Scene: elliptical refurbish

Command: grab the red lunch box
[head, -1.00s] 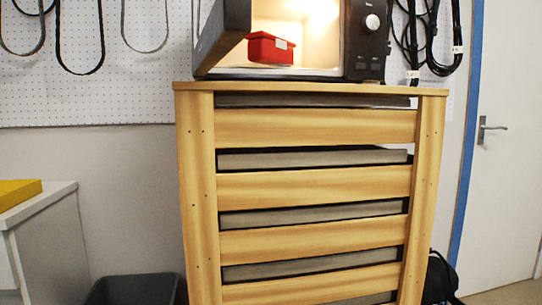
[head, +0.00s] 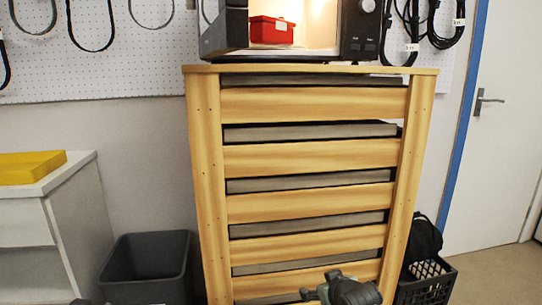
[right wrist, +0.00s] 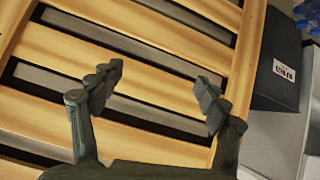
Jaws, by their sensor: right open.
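The red lunch box (head: 271,30) sits inside the lit, open microwave (head: 358,30) on top of the wooden slatted unit. A small pale label shows on its front. My right gripper (right wrist: 158,95) is open and empty in the right wrist view, in front of the wooden slats and well below the microwave. In the head view, part of my right arm (head: 345,290) shows at the bottom edge. The lunch box is not in the right wrist view. My left gripper is not in view.
The wooden slatted unit (head: 300,157) fills the middle. A dark bin (head: 147,265) and a white cabinet (head: 85,215) with a yellow object (head: 30,167) stand left. A black crate (head: 428,283) stands right, before a white door (head: 505,130). Cables (head: 445,25) hang above.

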